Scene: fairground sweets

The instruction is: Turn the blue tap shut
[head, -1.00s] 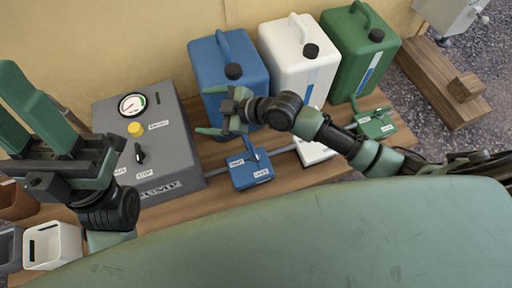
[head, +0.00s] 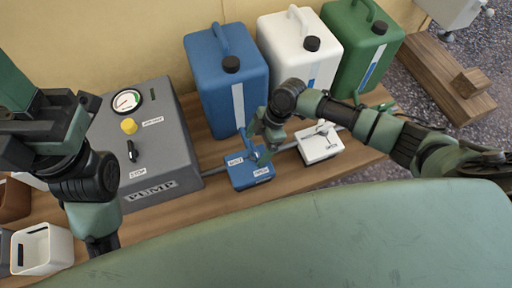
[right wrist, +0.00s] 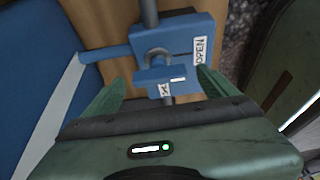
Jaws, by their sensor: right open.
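The blue tap (head: 250,172) sits on the plank in front of the blue canister, with small labels on its top. In the right wrist view the blue tap (right wrist: 180,38) shows an OPEN label and a second, partly hidden label. Its blue handle (right wrist: 155,75) has a white mark at one end. My right gripper (head: 260,150) is over the tap, open; in the right wrist view its fingertips (right wrist: 158,82) are on either side of the handle. Whether they touch it I cannot tell. My left gripper (head: 30,120) is at the left, its fingers cut off by the frame edge.
A grey pump box (head: 150,140) stands left of the tap. Blue (head: 215,90), white (head: 285,55) and green (head: 345,50) canisters stand behind. A white tap (head: 320,143) is to the right, and a white bin (head: 45,245) at lower left.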

